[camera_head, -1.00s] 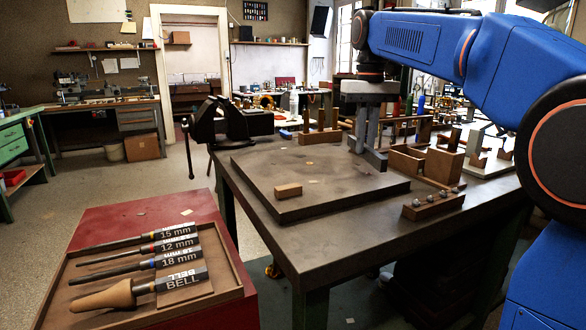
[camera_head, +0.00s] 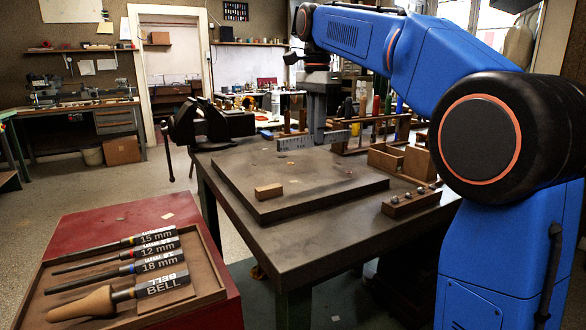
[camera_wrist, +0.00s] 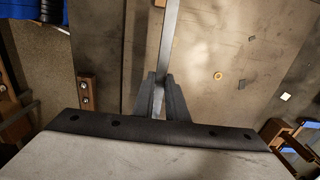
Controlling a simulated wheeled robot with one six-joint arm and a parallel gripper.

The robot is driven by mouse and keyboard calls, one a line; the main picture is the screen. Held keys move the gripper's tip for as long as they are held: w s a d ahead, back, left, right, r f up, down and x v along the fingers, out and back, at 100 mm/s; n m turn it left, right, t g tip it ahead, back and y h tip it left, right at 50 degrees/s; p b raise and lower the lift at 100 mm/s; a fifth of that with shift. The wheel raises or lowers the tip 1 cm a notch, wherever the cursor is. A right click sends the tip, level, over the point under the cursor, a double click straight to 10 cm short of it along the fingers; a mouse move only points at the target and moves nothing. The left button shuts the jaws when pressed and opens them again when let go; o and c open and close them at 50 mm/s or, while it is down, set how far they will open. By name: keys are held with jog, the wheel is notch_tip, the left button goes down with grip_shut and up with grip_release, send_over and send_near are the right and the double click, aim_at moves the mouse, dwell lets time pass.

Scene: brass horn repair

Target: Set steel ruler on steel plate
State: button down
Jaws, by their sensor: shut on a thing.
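My gripper (camera_head: 316,130) is shut on the steel ruler (camera_head: 296,143), a thin grey strip with tick marks. The ruler lies roughly level across the picture, above the far part of the steel plate (camera_head: 330,186). A gap to the plate seems to show, but its height is hard to judge. In the wrist view the ruler (camera_wrist: 171,35) runs upward from between the fingertips (camera_wrist: 163,92), over the plate (camera_wrist: 240,55). The plate is a broad, dark, flat slab on the bench.
A small wooden block (camera_head: 269,191) lies on the plate's near left part. A vise (camera_head: 210,122) stands at the bench's far left corner. Wooden boxes (camera_head: 402,160) and a block with small knobs (camera_head: 411,203) stand right of the plate. A tool tray (camera_head: 150,300) is at front left.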

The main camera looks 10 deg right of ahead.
jog(key=shift+f, duration=4.95)
jog(key=shift+f, duration=0.15)
jog(key=c, duration=1.8)
grip_release()
jog(key=shift+o, duration=0.2)
notch_tip(320, 180, up, 12)
jog(key=shift+r, duration=0.15)
jog(key=shift+s, duration=0.1)
